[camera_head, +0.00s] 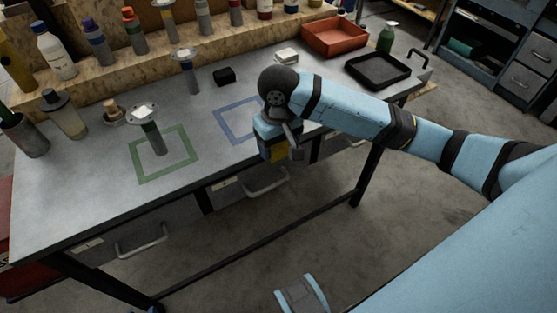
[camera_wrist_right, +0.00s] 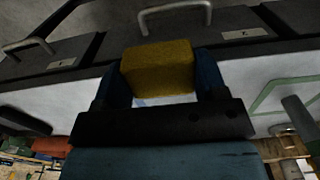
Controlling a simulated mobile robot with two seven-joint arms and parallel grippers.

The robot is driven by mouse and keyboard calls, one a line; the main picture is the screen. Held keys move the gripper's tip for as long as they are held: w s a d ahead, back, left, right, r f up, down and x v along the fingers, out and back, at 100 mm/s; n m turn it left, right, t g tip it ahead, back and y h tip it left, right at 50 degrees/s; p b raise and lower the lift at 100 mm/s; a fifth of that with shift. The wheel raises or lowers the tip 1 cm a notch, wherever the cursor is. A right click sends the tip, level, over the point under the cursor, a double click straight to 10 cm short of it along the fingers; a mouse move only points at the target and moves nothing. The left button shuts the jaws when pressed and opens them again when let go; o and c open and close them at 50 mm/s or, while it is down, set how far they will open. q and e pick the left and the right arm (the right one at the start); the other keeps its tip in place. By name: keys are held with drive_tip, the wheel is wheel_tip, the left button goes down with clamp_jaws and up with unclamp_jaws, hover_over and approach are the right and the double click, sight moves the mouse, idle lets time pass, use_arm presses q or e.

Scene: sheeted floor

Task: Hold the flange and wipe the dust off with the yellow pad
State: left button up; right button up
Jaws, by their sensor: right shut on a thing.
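A grey stem with a pale, wide flange top (camera_head: 152,132) stands inside the green square outline on the workbench. Its grey stem shows partly at the right edge of the wrist view (camera_wrist_right: 299,116). A similar flanged part (camera_head: 188,70) stands farther back; whether dust lies on either is too small to tell. My right gripper (camera_head: 277,152) is shut on the yellow pad (camera_wrist_right: 158,68), just off the bench's front edge and right of the flange. In the head view the pad is mostly hidden by the gripper.
The workbench (camera_head: 75,185) has a blue square outline (camera_head: 238,120), partly hidden by my right arm. A black block (camera_head: 224,76), black tray (camera_head: 378,70) and red bin (camera_head: 335,36) sit behind. Bottles line the wooden shelf (camera_head: 90,76). Drawer handles (camera_head: 142,242) project along the front.

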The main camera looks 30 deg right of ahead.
drive_tip(key=shift+f, duration=0.2)
drive_tip(key=w+r, duration=0.1)
drive_tip(key=w, duration=0.2)
drive_tip(key=w+r, duration=0.1)
drive_tip(key=w, duration=0.3)
drive_tip(key=w+r, duration=0.1)
drive_tip(key=w, duration=0.2)
drive_tip(key=shift+w+r, duration=0.15)
drive_tip(key=shift+r, duration=0.25)
